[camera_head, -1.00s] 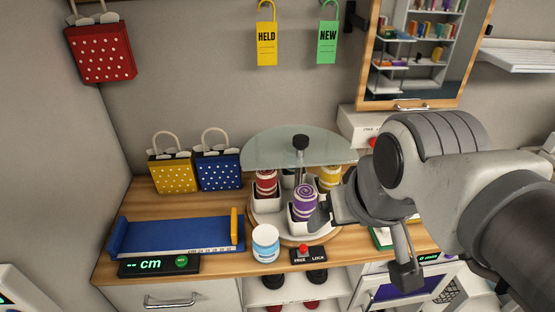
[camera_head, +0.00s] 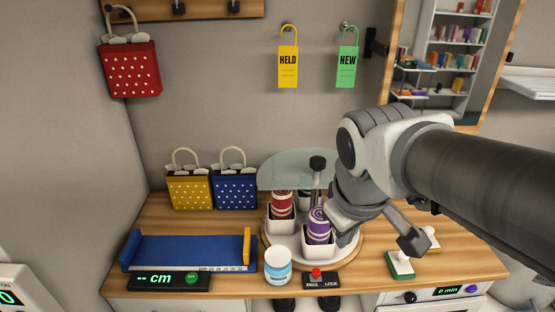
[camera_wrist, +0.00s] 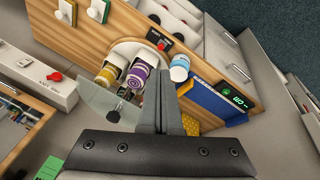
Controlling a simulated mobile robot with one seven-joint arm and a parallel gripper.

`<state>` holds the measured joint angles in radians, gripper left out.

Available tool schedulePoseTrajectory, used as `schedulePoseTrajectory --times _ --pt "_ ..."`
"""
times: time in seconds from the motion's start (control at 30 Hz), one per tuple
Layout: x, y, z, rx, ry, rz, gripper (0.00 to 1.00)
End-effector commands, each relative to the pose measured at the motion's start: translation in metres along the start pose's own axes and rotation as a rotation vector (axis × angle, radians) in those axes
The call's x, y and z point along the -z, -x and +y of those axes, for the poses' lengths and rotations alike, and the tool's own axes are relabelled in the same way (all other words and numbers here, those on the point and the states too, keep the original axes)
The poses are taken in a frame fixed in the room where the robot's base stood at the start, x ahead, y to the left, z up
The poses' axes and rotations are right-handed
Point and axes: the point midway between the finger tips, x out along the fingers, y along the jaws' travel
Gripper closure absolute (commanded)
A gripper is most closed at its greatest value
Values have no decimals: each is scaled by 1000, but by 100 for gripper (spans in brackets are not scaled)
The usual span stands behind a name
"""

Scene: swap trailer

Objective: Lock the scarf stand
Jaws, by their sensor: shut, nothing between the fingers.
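The scarf stand has a round white base (camera_head: 342,258), white cups with rolled scarves, a dark central knob (camera_head: 317,163) and a glass top (camera_head: 285,168). A red-striped scarf (camera_head: 282,205) and a purple spiral scarf (camera_head: 318,226) show in it. My gripper (camera_wrist: 161,84) is shut and empty, above the stand in the wrist view. In the head view my arm hides the stand's right side.
A blue measuring tray (camera_head: 190,250) with a cm display lies further left. Yellow (camera_head: 190,190) and blue (camera_head: 235,190) bags stand behind it. Green (camera_head: 400,264) and yellow-based (camera_head: 431,240) switches stand right.

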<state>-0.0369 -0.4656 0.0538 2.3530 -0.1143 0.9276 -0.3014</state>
Motion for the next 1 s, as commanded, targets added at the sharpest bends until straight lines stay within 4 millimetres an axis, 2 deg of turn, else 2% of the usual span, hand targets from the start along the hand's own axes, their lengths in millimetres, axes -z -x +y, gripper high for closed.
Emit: schedulePoseTrajectory --times 0.03,0.37,0.8,1.0 --pt "6 -13 -1 1 68 -28 100" --pt "44 -74 -4 26 529 -174 100" --pt "85 -173 -26 129 1107 -319 100" --pt "93 -198 -34 164 1246 -345 100"
